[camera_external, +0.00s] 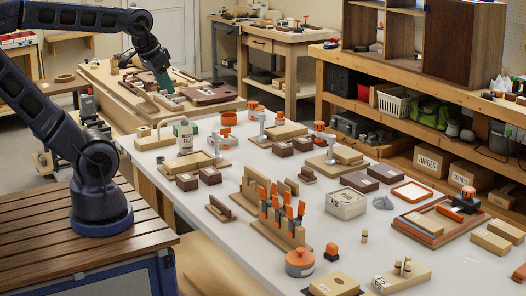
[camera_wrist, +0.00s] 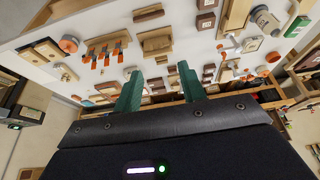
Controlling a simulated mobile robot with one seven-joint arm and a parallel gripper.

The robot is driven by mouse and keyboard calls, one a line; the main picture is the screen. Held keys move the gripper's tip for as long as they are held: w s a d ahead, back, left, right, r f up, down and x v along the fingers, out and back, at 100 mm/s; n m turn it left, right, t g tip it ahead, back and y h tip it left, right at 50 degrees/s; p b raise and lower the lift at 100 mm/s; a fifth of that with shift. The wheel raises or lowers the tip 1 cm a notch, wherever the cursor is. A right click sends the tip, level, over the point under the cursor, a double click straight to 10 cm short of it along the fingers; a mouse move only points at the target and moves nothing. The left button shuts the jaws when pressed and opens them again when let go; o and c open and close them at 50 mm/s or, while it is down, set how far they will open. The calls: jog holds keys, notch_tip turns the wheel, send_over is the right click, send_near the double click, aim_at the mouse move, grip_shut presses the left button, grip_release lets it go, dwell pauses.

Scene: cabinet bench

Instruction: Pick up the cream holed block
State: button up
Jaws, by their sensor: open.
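A light cream-tan block with a dark round hole (camera_external: 335,284) lies flat at the near edge of the white table, right of an orange-lidded round jar (camera_external: 300,263). What looks like the same block (camera_wrist: 46,48) shows at the left of the wrist view, beside the orange jar (camera_wrist: 68,44). My gripper (camera_external: 164,82) is raised at the upper left of the external view, far from the block. In the wrist view its two green fingers (camera_wrist: 160,88) stand apart with nothing between them.
The white table (camera_external: 270,165) is crowded. Orange-handled tools in a wooden rack (camera_external: 283,222) stand behind the jar. A pegged board (camera_external: 402,275) lies right of the block, and a small orange-topped piece (camera_external: 332,252) behind it. A white box (camera_external: 346,203) sits mid-table.

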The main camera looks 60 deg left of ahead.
jog(key=o, duration=0.6)
jog(key=shift+c, duration=0.2)
jog(key=w+a+r+n+g, duration=0.1)
jog(key=w+a+r+n, duration=0.15)
jog(key=w+a, duration=0.55)
jog(key=w+a+r+n, duration=0.1)
jog(key=w+a+n, duration=0.3)
jog(key=w, duration=0.5)
jog(key=w+a+f+n+g, duration=0.15)
jog(key=w+a, duration=0.35)
jog(key=a, duration=0.5)
jog(key=w+a+f+n, duration=0.25)
jog(key=w+a, duration=0.25)
jog(key=a, duration=0.5)
jog(key=n+g, duration=0.2)
jog(key=n, duration=0.7)
send_over(144, 131)
jog(key=w+a, duration=0.1)
jog(key=a, duration=0.1)
notch_tip(144, 131, down, 30)
jog(key=shift+s+a+f, duration=0.1)
jog(key=shift+a+f, duration=0.05)
jog(key=shift+f, duration=2.5)
jog(key=shift+s+a+f, duration=0.1)
jog(key=shift+a+f, duration=0.05)
jog(key=shift+f, duration=2.45)
